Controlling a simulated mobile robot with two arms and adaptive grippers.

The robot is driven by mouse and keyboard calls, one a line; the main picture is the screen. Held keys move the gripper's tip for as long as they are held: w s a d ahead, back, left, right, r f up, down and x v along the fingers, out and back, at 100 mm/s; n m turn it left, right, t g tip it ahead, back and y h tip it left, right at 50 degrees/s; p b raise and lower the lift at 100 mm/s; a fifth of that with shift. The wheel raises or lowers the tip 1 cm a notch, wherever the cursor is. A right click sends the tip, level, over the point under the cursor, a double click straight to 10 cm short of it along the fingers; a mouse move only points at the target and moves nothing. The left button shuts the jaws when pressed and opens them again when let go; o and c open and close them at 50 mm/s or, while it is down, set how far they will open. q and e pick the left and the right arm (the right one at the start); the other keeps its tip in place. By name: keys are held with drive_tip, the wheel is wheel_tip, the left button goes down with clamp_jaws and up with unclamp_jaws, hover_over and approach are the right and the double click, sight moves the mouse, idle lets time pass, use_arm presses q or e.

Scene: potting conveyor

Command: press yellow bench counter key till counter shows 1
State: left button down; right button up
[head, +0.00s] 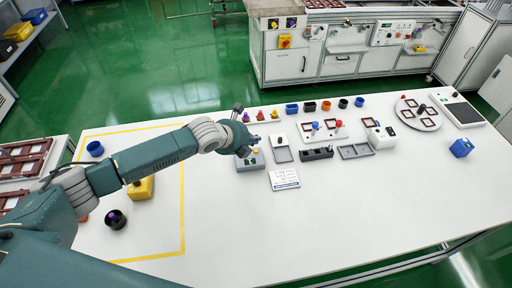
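A small grey box (250,163) with dark green display windows stands on the white bench and looks like the counter. The digits are too small to read. A small yellow key (256,151) shows at its back right, close to my gripper. My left gripper (245,142) is over the back of the box and hides part of it. I cannot tell whether it touches the key, or whether its fingers are open or shut. My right gripper is not in view.
A white printed card (284,179) lies in front of the counter. Grey trays (356,151), a black block (316,154) and several coloured cups stand to the right. A yellow box (140,188) and a dark round object (115,219) are at left. The bench front is clear.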

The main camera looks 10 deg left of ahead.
use_arm(q)
wheel_tip(320, 180, up, 3)
drive_tip(key=shift+f+p, duration=0.1)
drive_tip(key=shift+p, duration=0.9)
